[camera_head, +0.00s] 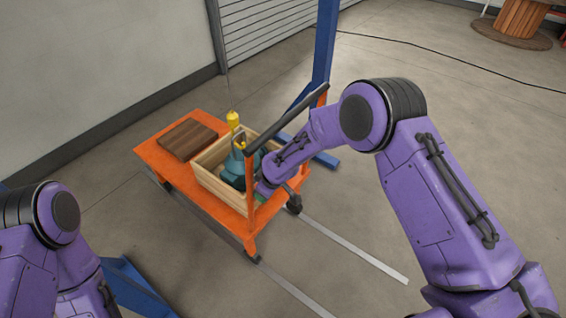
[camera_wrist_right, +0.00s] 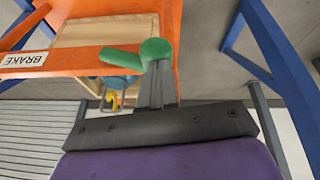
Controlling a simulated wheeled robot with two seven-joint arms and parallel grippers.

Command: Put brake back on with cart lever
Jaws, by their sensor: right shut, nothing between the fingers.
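The orange cart (camera_head: 158,152) stands on two floor rails. Its green brake lever (camera_wrist_right: 122,58) has a round green hub (camera_wrist_right: 155,49) and lies beside an orange bar with a BRAKE label (camera_wrist_right: 24,59) in the right wrist view.
A wooden crate (camera_head: 220,190) on the cart holds a teal pump (camera_head: 235,165), with a yellow hook (camera_head: 233,119) above it. A blue post (camera_head: 325,50) stands behind. Open floor lies to the right.

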